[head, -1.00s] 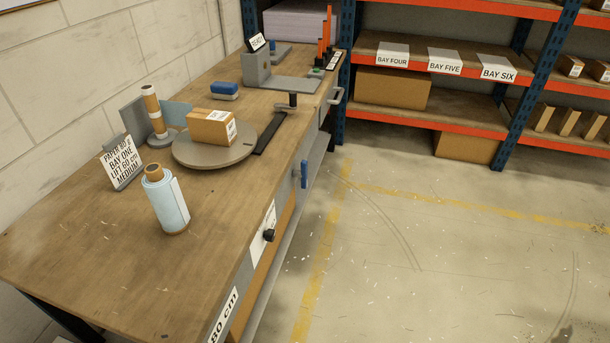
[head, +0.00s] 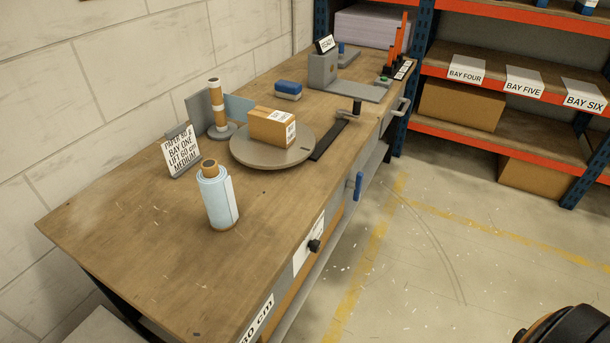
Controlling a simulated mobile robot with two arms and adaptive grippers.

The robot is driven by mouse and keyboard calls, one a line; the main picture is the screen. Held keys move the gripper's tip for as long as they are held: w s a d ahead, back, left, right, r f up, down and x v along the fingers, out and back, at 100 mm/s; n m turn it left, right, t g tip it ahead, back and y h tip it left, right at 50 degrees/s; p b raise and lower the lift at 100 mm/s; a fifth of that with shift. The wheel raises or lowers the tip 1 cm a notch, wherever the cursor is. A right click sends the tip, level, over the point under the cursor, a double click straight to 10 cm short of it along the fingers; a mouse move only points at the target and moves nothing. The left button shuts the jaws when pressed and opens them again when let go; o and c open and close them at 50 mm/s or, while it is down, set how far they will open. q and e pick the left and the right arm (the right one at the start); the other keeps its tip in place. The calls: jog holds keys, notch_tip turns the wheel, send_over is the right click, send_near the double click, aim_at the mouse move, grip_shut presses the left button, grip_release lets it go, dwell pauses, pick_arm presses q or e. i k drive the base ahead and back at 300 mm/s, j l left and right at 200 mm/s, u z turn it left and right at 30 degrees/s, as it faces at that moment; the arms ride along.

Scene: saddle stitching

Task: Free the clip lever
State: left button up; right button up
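No part is marked as the clip lever, and I cannot tell which one it is. A blue upright handle (head: 355,186) sits on the front side of the workbench. A crank-like lever with a dark grip (head: 356,107) stands at the bench's front edge, by the far end of a black strip (head: 328,139). A black knob (head: 314,246) sticks out from the front panel nearer to me. Neither of my grippers is in view.
The wooden workbench (head: 130,235) carries a round turntable (head: 255,155) with a cardboard box (head: 272,127), a light-blue roll (head: 217,198) and a grey machine reading READY (head: 324,68). Shelving (head: 480,120) stands at the back right. The floor (head: 420,270) beside the bench is mostly clear.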

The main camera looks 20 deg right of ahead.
aim_at(357, 186)
jog(key=i+l+u, duration=0.2)
jog(key=l+u, duration=0.2)
jog(key=l, duration=0.45)
jog(key=l+u, duration=0.45)
jog(key=l, duration=0.45)
jog(key=l+u, duration=0.4)
jog(key=l, duration=0.5)
